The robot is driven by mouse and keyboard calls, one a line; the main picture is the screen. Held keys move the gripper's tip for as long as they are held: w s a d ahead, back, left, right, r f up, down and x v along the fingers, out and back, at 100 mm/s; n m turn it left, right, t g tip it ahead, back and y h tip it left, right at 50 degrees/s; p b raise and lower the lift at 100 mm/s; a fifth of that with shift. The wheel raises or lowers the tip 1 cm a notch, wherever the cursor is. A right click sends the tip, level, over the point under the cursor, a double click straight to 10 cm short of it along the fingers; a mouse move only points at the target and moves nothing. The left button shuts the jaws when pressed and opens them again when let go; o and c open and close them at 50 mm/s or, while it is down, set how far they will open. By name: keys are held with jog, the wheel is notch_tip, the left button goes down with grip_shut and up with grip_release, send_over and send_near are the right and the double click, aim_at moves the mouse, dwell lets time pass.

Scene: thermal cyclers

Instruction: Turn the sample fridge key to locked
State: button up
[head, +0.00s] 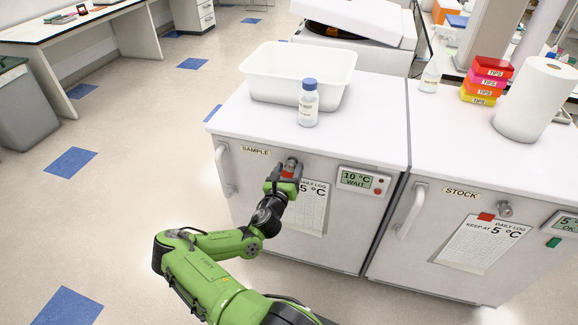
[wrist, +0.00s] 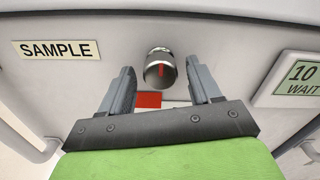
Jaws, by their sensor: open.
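The sample fridge (head: 335,237) stands under the left part of the white counter, with a SAMPLE label (head: 255,151) on its front. Its key lock (wrist: 159,68) is a round metal cylinder with a red mark that looks close to upright in the wrist view. In the head view the lock (head: 291,163) shows just beyond my gripper (head: 287,174). My gripper (wrist: 160,88) is open in front of the lock, one finger on either side and slightly below it in the wrist view. I cannot tell whether a finger touches it. The display (head: 356,180) reads 10 °C WAIT.
The stock fridge (head: 470,240) stands to the right with its own lock (head: 505,208). A door handle (head: 224,170) sticks out left of my gripper. A daily log sheet (head: 312,212) hangs below the lock. A white tub (head: 298,85) and a blue-capped bottle (head: 308,105) stand on top.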

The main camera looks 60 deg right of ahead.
jog(key=shift+r, duration=0.1)
jog(key=c, duration=1)
jog(key=shift+c, duration=0.2)
jog(key=shift+m, duration=0.3)
jog(key=m+p, duration=0.1)
jog(key=m, duration=0.2)
jog(key=shift+m, duration=0.4)
jog(key=m+p, duration=0.1)
jog(key=m, duration=0.3)
jog(key=shift+m, duration=0.3)
jog(key=m, duration=0.4)
jog(key=shift+p, duration=0.3)
jog(key=shift+w+a+m, duration=0.1)
jog(key=shift+m, duration=2.4)
